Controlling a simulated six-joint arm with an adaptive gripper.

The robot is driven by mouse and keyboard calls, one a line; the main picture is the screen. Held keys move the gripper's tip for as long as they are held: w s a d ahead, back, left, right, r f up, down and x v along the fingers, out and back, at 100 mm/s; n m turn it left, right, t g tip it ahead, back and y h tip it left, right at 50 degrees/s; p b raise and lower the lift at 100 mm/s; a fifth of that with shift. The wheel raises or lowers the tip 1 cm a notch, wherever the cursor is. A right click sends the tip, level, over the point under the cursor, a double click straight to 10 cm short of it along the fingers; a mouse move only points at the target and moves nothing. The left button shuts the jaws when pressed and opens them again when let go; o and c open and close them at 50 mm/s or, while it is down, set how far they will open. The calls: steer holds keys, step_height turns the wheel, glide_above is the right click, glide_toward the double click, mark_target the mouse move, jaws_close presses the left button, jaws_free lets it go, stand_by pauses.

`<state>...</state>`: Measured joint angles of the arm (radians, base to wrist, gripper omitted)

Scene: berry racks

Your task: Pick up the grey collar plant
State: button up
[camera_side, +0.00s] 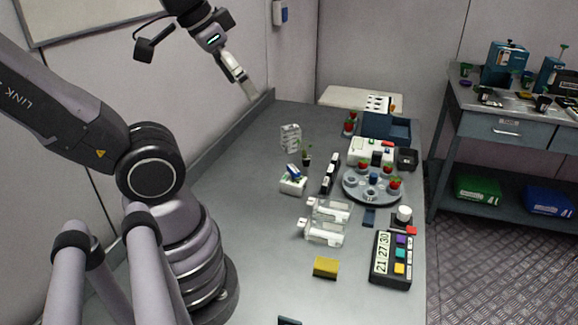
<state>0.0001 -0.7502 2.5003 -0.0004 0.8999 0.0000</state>
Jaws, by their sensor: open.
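My gripper (248,90) is high at the upper left, above the far left side of the bench, and pointing down to the right. It is open, with nothing seen between its fingers, and well apart from every plant. Small plants with red berries stand on a round grey tray (352,196) right of the bench's middle; one berry plant (395,184) is at its right edge. A green seedling in a dark pot (307,159) stands alone left of the tray. More red berries (349,127) show farther back. I cannot tell which plant has the grey collar; collars are too small to make out.
A dark blue bin (398,129) and a white device (362,151) stand behind the tray. Clear holders (322,232), a yellow sponge (326,267) and a dark number panel (392,262) are nearer. The bench's left side (235,190) is free.

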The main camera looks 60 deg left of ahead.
steer(key=c, duration=0.8)
steer(key=shift+o, duration=0.2)
